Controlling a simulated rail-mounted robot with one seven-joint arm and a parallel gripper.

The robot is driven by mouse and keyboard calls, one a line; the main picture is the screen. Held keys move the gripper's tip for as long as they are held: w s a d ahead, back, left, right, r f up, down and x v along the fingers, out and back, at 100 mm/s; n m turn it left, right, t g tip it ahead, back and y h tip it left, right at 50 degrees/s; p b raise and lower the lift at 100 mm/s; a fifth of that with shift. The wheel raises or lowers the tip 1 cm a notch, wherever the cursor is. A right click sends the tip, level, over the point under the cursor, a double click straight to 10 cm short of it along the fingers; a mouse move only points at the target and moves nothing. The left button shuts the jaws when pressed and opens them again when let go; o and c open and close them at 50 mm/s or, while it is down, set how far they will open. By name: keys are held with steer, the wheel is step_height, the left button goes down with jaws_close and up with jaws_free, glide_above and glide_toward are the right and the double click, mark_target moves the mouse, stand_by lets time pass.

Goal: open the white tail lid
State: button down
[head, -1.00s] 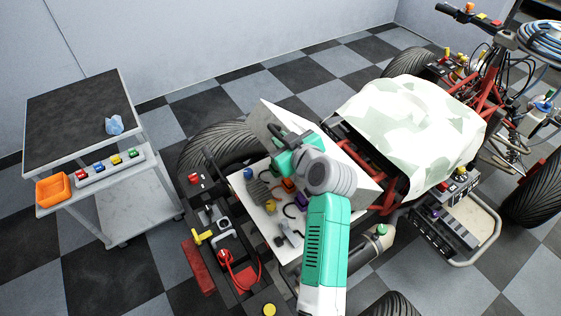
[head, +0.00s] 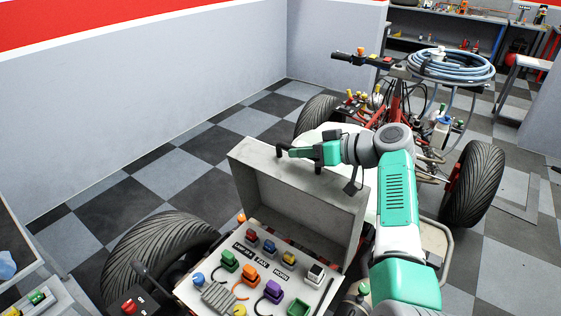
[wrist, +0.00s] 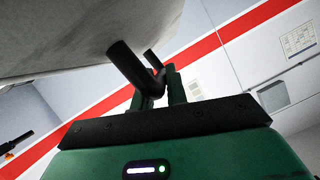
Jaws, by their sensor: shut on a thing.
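The white tail lid (head: 300,198) stands raised and tilted back behind the tail panel in the head view, its hollow inner side facing me. In the wrist view its pale surface (wrist: 60,35) fills the upper left. The lid's black bar handle (wrist: 128,64) crosses between my gripper's fingers. My gripper (head: 287,153) is at the lid's top edge in the head view, shut on the handle; the wrist view shows the dark fingers (wrist: 160,92) around it. The lid partly hides the quad behind it.
The uncovered tail panel (head: 225,293) carries several coloured connectors and labels. A rear tyre (head: 150,250) is at left, a front tyre (head: 472,185) at right. A blue hose coil (head: 450,66) hangs by the handlebar. A trolley (head: 25,265) stands at the left edge. Floor behind the lid's left is clear.

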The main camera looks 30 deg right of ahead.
mark_target(332, 173)
steer(key=shift+w+d+f, duration=0.2)
steer(key=shift+d, duration=0.2)
steer(key=c, duration=1.4)
jaws_free()
steer(key=shift+r, duration=0.1)
steer(key=p+v, duration=0.2)
steer(key=v, duration=0.6)
steer(key=shift+w, duration=0.1)
